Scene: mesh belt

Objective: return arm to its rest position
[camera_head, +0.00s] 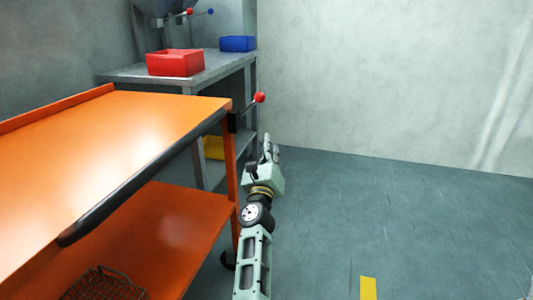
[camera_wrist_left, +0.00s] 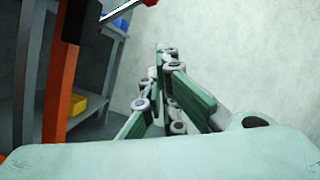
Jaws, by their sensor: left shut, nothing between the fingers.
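My left gripper (camera_head: 268,148) is at the end of my left arm, in the middle of the head view, just right of the orange cart's corner post. It is shut and empty, with its fingers pointing away and up. In the left wrist view, the fingers (camera_wrist_left: 160,85) come together in front of the pale wall. My right gripper is in neither view.
An orange cart (camera_head: 140,120) with a black handle and lower shelf fills the left. Behind it, a grey bench (camera_head: 210,68) holds a red bin (camera_head: 175,62) and a blue bin (camera_head: 237,43). A red-knobbed lever (camera_head: 259,97) stands near my gripper.

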